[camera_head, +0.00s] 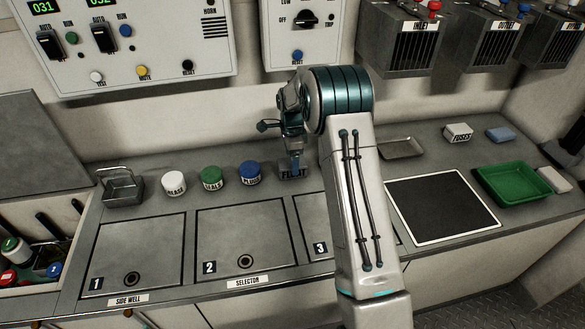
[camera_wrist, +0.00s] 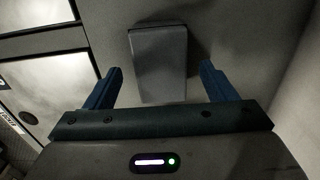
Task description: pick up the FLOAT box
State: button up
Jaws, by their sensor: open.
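The FLOAT box (camera_head: 285,174) is a small grey box with a dark label, standing at the back of the counter behind the hatch marked 3. My gripper (camera_head: 295,164) points down at it, and a blue finger partly covers it in the head view. In the wrist view the grey box (camera_wrist: 158,62) lies between the two blue fingers of my open gripper (camera_wrist: 161,68).
A blue-topped jar (camera_head: 250,173) stands just left of the box, then a green one (camera_head: 212,178), a white one (camera_head: 174,183) and a metal caddy (camera_head: 122,187). A grey tray (camera_head: 402,148) and green tray (camera_head: 480,178) lie right. The control panel wall rises behind.

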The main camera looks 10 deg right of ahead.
notch_tip(320, 180, down, 3)
jog(key=shift+r, duration=0.1)
jog(key=shift+c, duration=0.4)
jog(key=c, duration=1.1)
jog(key=shift+o, duration=0.2)
jog(key=shift+r, duration=0.1)
